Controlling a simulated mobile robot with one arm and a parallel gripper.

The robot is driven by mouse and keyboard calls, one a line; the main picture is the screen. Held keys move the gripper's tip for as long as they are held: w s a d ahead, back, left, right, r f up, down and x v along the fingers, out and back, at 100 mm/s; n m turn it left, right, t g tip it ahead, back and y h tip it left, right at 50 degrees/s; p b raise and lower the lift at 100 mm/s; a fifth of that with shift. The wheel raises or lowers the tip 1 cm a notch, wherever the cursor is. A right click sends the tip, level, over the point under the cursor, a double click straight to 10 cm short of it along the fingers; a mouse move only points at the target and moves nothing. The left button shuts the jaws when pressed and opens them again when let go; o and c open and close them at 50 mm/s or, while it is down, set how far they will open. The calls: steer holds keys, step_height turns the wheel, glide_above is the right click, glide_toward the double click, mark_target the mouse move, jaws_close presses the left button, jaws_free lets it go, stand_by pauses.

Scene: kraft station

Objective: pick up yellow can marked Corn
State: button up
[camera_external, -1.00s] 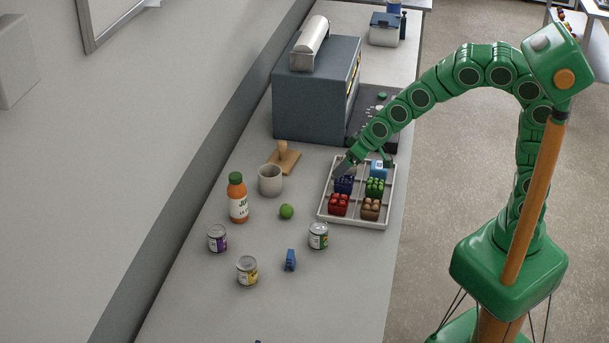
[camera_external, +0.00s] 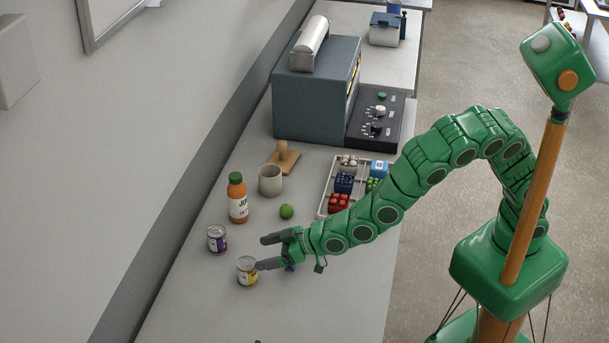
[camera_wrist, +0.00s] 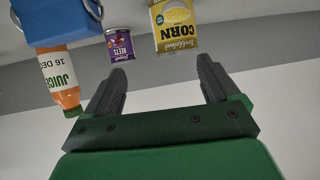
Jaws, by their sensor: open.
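The yellow-labelled Corn can (camera_external: 247,273) stands upright on the grey counter, near the front of the group of items. In the wrist view the Corn can (camera_wrist: 174,28) appears upside down at the top, above the gap between the fingers. My gripper (camera_external: 264,253) is open and empty, just behind and right of the can. One finger overlaps the can's right edge in the outside view; I cannot tell whether it touches. In the wrist view both fingers of my gripper (camera_wrist: 158,72) stand apart with nothing between them.
A purple Beets can (camera_external: 217,239), an orange juice bottle (camera_external: 238,199), a green ball (camera_external: 286,211) and a grey cup (camera_external: 270,180) stand nearby. My arm partly covers the divided tray (camera_external: 323,205). Counter front is mostly clear.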

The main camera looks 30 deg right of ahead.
mark_target(252, 263)
steer(key=shift+s+a+f+y, duration=0.15)
steer(key=shift+s+a, duration=0.3)
steer(key=shift+s, duration=0.05)
steer(key=shift+s+a+f+y, duration=0.15)
steer(key=shift+s+a, duration=0.3)
steer(key=shift+x, duration=1.1)
steer(key=shift+w+a+f, duration=0.65)
steer(key=shift+f, duration=0.05)
steer(key=shift+x, duration=1.65)
steer(key=shift+f, duration=0.1)
steer(key=shift+c, duration=0.5)
steer(key=c, duration=1.1)
steer(key=shift+o, duration=0.2)
steer(key=shift+r, duration=0.2)
